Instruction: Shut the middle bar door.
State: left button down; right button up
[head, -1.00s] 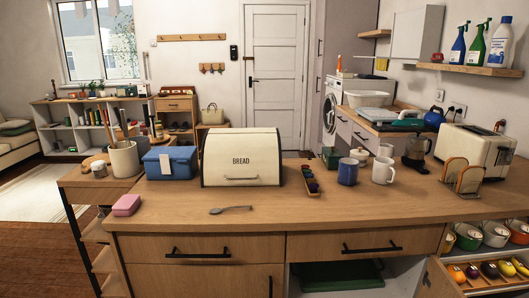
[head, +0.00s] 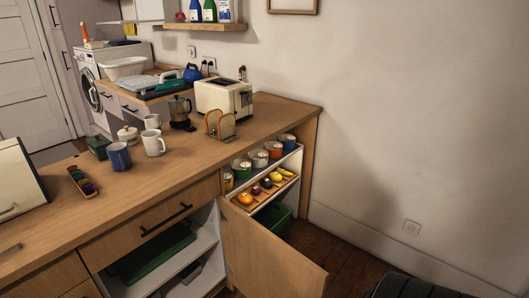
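The wooden bar (head: 110,205) runs from the lower left toward the middle. A plain wooden door panel (head: 265,262) stands wide open at its front, swung out toward the right. It appears attached at the upright between the open middle compartment (head: 205,243) and the right-hand shelves; its handle is not visible. The open compartment lies below a drawer with a dark bar handle (head: 166,220) and holds a green box (head: 152,253). Neither of my grippers is in view.
Right-hand shelves hold several pots (head: 258,158) and a wooden tray (head: 246,207) of fruit, with a green bin (head: 274,220) below. A dark object (head: 415,287) is cut off at the lower right. Wooden floor (head: 345,262) shows between door and wall.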

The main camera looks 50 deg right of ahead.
aim_at(260, 263)
jog(key=l, duration=0.45)
jog(key=k+l+u, duration=0.15)
jog(key=l, duration=0.8)
jog(key=l+u, duration=0.1)
jog(key=l, duration=0.35)
jog(key=k+l+u, duration=0.1)
jog(key=l, duration=0.35)
jog(key=k+l, duration=0.15)
jog(key=l, duration=0.3)
jog(key=l+u, duration=0.15)
jog(key=l, duration=0.3)
jog(key=k+l, duration=0.2)
jog(key=l, duration=0.25)
jog(key=k+j+u, duration=0.15)
jog(key=k+l, duration=0.05)
jog(key=k, duration=0.05)
